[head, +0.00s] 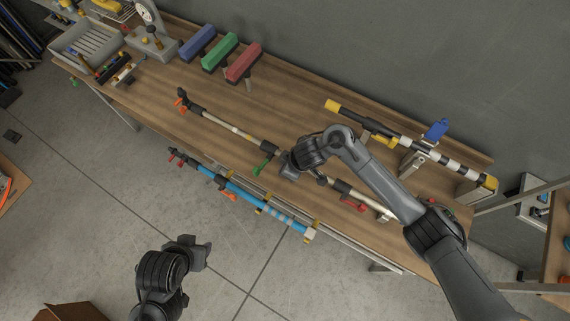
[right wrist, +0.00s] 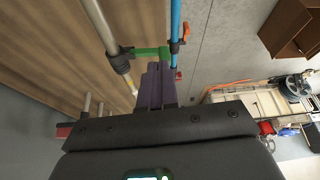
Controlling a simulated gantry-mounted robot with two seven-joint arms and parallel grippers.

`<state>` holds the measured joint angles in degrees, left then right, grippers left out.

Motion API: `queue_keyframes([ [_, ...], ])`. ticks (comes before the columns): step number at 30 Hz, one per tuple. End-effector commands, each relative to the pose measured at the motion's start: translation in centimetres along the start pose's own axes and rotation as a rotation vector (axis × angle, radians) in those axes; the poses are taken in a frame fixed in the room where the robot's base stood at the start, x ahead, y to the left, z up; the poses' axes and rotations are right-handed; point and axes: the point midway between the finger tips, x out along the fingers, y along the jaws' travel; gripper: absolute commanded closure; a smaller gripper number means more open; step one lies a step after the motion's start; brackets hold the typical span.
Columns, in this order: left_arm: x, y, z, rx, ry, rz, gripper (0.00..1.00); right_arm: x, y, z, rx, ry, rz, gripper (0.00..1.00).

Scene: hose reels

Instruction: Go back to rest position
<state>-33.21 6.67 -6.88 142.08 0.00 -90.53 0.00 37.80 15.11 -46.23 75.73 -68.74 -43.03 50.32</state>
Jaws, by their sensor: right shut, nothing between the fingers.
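My right gripper (head: 287,170) is over the middle of the wooden workbench (head: 150,85), beside the pale pole (head: 225,123) with orange and green clamps. In the right wrist view its dark fingers (right wrist: 158,85) are together and empty. The green clamp handle (right wrist: 150,53) lies just beyond the fingertips; I cannot tell whether they touch. It also shows in the head view (head: 262,166). My left gripper (head: 206,254) hangs over the bare floor at the lower left, away from the bench; its finger opening is not clear.
A blue pole (head: 250,200) with orange levers runs along the bench's front edge. A black-and-white striped pole (head: 440,160) lies at the back right. Blue, green and red blocks (head: 220,52) stand at the back. The floor (head: 90,200) in front is mostly free.

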Motion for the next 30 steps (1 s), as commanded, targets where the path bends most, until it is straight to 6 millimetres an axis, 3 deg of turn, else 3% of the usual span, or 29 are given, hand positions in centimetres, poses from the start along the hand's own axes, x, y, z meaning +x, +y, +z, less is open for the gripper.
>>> queue_keyframes([
  [7,0.0,-0.2,0.1,0.008,-0.001,-0.006,0.57,0.5,-0.6,0.6,0.005,-0.007,-0.012,1.00],
  [11,-0.2,-0.2,0.0,0.009,-0.001,-0.007,0.57,2.3,-3.1,2.5,0.021,-0.032,-0.059,1.00],
  [14,-0.4,-0.2,-0.1,0.009,-0.002,-0.007,0.57,4.4,-6.9,5.2,0.056,-0.060,-0.129,1.00],
  [16,-0.6,-0.2,-0.1,0.008,-0.002,-0.006,0.57,5.8,-10.9,7.0,0.093,-0.067,-0.198,1.00],
  [19,-1.0,-0.2,-0.3,0.007,0.000,-0.005,0.57,6.5,-16.6,8.1,0.174,-0.025,-0.279,1.00],
  [21,-1.3,-0.1,-0.4,0.005,-0.001,-0.003,0.57,6.2,-19.5,8.1,0.253,0.017,-0.297,1.00],
  [24,-1.6,-0.1,-0.5,0.001,-0.001,-0.001,0.57,5.1,-21.9,8.1,0.372,0.078,-0.278,1.00],
  [27,-1.9,0.0,-0.6,-0.002,0.000,0.002,0.57,3.2,-22.2,8.7,0.495,0.123,-0.208,1.00],
  [30,-2.3,0.0,-0.8,-0.003,0.001,0.003,0.57,0.0,-20.8,10.5,0.628,0.141,-0.091,1.00],
])
